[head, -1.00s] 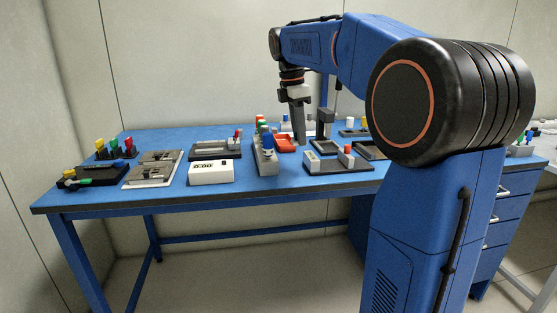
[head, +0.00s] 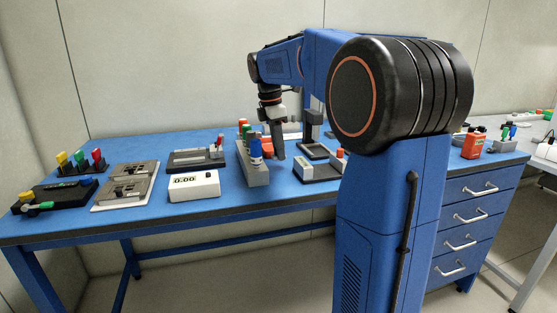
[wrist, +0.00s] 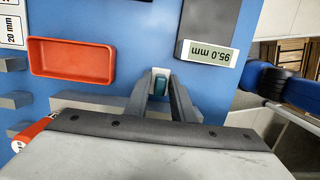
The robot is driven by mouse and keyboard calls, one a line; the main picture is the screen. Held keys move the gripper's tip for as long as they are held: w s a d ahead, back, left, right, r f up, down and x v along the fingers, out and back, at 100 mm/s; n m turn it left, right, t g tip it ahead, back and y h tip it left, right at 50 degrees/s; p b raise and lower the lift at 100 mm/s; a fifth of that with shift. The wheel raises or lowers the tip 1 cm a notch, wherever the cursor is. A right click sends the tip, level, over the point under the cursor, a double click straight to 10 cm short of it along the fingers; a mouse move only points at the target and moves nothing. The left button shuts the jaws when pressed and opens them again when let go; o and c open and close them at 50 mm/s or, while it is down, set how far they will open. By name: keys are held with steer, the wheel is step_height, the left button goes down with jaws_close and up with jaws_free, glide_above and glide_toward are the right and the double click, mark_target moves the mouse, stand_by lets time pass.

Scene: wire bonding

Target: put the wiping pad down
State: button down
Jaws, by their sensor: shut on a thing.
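My gripper (head: 279,152) hangs down over the back middle of the blue workbench, its fingers just right of the red-orange tray (head: 267,145) in the head view. In the wrist view my gripper (wrist: 160,88) has its two fingers close together on a small teal piece (wrist: 161,74), which I take for the wiping pad. Only a little of the pad shows; the fingers hide the rest. The red-orange tray (wrist: 72,60) is left of the fingers there and looks empty. I cannot tell whether the pad touches the bench.
A grey rack with bottles (head: 254,172) stands in front of the tray. A white display box (head: 194,186) and metal fixtures (head: 125,186) fill the left. Narrow bare strips of bench lie between them.

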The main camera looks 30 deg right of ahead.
mark_target(273, 156)
steer(key=shift+f, duration=1.75)
steer(key=shift+f, duration=0.25)
steer(key=c, duration=1.5)
jaws_free()
steer(key=shift+f, duration=0.15)
steer(key=shift+s, duration=0.1)
steer(key=shift+f, duration=0.1)
steer(key=r, duration=0.4)
steer(key=a+r, duration=0.1)
steer(key=r, duration=0.8)
steer(key=shift+w+a, duration=0.3)
steer(key=shift+a, duration=0.05)
